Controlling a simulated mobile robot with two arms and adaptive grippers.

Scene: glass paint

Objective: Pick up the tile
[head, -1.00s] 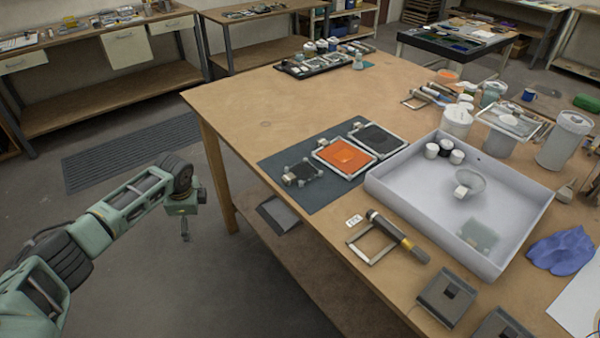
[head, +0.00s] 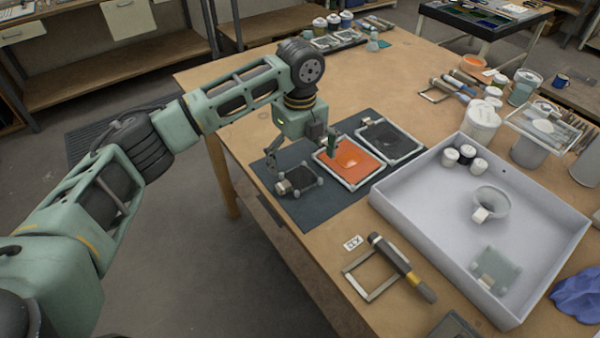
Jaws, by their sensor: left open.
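Several flat tile-like pieces lie on the dark mat (head: 335,205): an orange panel in a light frame (head: 352,160), a dark framed panel (head: 388,138) to its right, and a small dark piece with light corner blocks (head: 298,180) to its left. A pale greenish square (head: 495,268) lies in the grey tray. I cannot tell which is the tile. My left gripper (head: 301,158) is open and empty, its fingers spread above the mat near the small dark piece and the orange panel. Whether a finger touches anything is unclear. My right gripper is not in view.
The grey tray (head: 420,228) holds small jars and a strainer-like cup (head: 490,202). A wooden-metal frame and roller tool (head: 402,265) lie in front of it. Jars (head: 483,122) and a glass-topped stand (head: 548,128) crowd the right. The table's far left part is clear.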

